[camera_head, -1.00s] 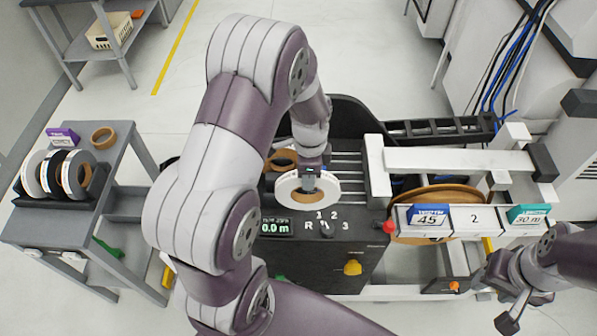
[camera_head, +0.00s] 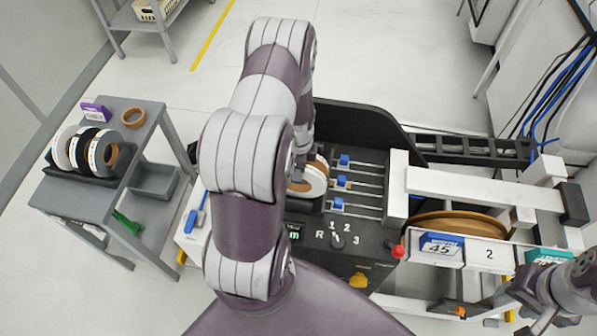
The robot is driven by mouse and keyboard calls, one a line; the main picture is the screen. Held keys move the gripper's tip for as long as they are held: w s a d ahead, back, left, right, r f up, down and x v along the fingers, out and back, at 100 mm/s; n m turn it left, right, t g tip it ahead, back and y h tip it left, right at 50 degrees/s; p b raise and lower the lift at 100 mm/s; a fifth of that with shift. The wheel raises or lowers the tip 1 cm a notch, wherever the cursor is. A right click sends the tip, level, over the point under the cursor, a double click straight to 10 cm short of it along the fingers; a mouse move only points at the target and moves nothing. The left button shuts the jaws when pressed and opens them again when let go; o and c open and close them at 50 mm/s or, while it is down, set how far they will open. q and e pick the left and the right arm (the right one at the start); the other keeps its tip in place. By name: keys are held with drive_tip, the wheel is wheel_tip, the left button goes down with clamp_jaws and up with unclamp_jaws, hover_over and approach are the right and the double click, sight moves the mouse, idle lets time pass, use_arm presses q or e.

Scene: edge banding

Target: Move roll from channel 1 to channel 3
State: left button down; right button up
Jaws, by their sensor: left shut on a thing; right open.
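A white roll with a brown core (camera_head: 314,180) stands roughly on edge at the left of the machine's channel bed, partly hidden by my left arm. My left gripper (camera_head: 300,172) is at this roll and shut on it; its fingertips are mostly hidden behind my forearm. The channel bed (camera_head: 365,187) has parallel rods with blue clips (camera_head: 341,182). A brown roll edge shows just behind the white roll; which channel each is in cannot be told. My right gripper (camera_head: 535,305) is open and empty at the lower right, partly cut off by the frame.
A control panel (camera_head: 335,258) with a selector marked R, 1, 2, 3 lies in front of the channels. A white frame with label cards (camera_head: 487,255) stands to the right. A grey cart (camera_head: 75,195) with several rolls stands at the left.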

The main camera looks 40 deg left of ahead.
sight(298, 189)
use_arm(q)
drive_tip(key=f, duration=0.2)
drive_tip(key=f+p, duration=0.1)
drive_tip(key=shift+s+f, duration=0.15)
drive_tip(key=shift+s, duration=0.15)
drive_tip(key=shift+w+f, duration=0.15)
drive_tip(key=shift+w, duration=0.1)
drive_tip(key=shift+s+f+b, duration=0.15)
drive_tip(key=shift+f+b, duration=0.1)
drive_tip(key=shift+b, duration=0.15)
drive_tip(key=c, duration=1.1)
unclamp_jaws()
drive_tip(key=shift+o, duration=1.4)
